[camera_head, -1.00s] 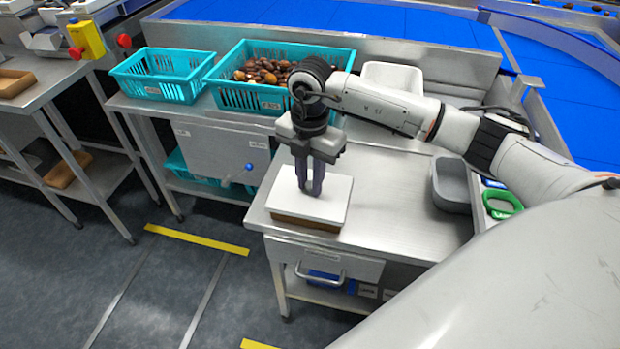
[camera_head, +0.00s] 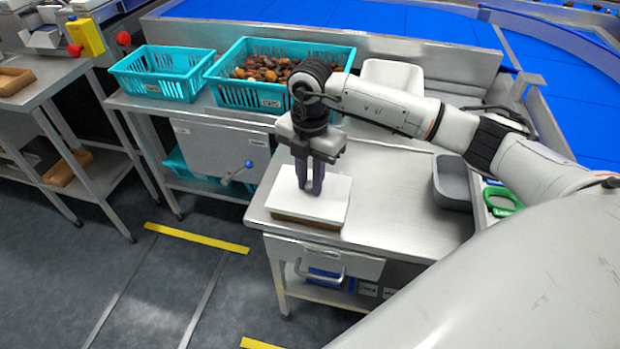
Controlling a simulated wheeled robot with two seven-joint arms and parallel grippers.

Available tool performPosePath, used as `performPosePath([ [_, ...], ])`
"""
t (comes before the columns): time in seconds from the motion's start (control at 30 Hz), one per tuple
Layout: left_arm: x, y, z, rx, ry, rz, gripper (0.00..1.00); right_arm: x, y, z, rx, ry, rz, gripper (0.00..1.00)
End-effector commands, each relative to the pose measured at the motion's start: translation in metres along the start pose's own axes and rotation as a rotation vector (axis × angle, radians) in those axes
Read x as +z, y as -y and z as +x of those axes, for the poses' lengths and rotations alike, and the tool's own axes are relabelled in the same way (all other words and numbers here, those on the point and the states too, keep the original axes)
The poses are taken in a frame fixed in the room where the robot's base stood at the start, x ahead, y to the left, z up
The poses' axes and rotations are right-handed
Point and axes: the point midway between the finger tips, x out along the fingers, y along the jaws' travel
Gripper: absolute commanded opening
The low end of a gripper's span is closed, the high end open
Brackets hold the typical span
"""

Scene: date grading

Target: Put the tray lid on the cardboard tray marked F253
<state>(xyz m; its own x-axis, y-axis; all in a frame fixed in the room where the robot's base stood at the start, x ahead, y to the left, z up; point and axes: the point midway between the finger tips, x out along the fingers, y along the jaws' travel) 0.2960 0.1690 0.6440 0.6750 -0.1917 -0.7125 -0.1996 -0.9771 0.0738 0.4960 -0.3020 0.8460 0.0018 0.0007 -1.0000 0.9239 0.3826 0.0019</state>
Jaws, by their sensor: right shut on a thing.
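The white tray lid (camera_head: 328,206) lies flat over a brown cardboard tray (camera_head: 306,221) at the front left corner of the steel table. Only the tray's front side shows below the lid; no F253 marking can be read. My right gripper (camera_head: 311,190) points straight down at the middle of the lid, its fingers close together and shut on a part of the lid that they hide. I cannot tell whether the lid is fully seated. My left gripper is not in view.
The steel table (camera_head: 405,215) is clear right of the tray up to a grey container (camera_head: 452,184). A teal basket of dates (camera_head: 230,97) and an empty teal basket (camera_head: 183,86) stand behind on the left. A white bin (camera_head: 392,72) is at the back.

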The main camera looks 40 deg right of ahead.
Motion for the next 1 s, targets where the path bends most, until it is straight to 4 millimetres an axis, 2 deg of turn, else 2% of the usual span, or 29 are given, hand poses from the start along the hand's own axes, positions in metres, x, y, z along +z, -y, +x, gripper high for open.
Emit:
performPosePath([
  [0.4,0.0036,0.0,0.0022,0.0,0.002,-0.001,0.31,-0.0001,0.0,0.0057,0.0,0.0,0.0,0.0],
  [0.43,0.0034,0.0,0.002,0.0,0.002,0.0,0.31,-0.0001,0.0,0.0053,0.0,0.0,0.0,0.23],
  [0.53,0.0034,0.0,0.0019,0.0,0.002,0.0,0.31,-0.0001,0.0,0.0051,0.0,0.0,0.0,0.4],
  [0.73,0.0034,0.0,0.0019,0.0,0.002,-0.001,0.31,-0.0001,0.0,0.005,0.0,0.0,0.0,0.42],
  [0.77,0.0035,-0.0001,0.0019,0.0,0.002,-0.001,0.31,-0.0001,0.0001,0.0051,0.0,0.0,0.0,0.43],
  [0.83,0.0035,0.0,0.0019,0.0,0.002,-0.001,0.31,-0.0001,0.0001,0.0051,0.0,0.0,0.0,0.55],
  [0.87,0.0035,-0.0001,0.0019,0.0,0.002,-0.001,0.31,-0.0001,0.0,0.0051,0.0,0.0,0.0,0.57],
  [1.0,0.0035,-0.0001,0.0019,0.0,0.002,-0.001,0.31,-0.0001,0.0,0.005,0.0,0.0,0.0,0.57],
])
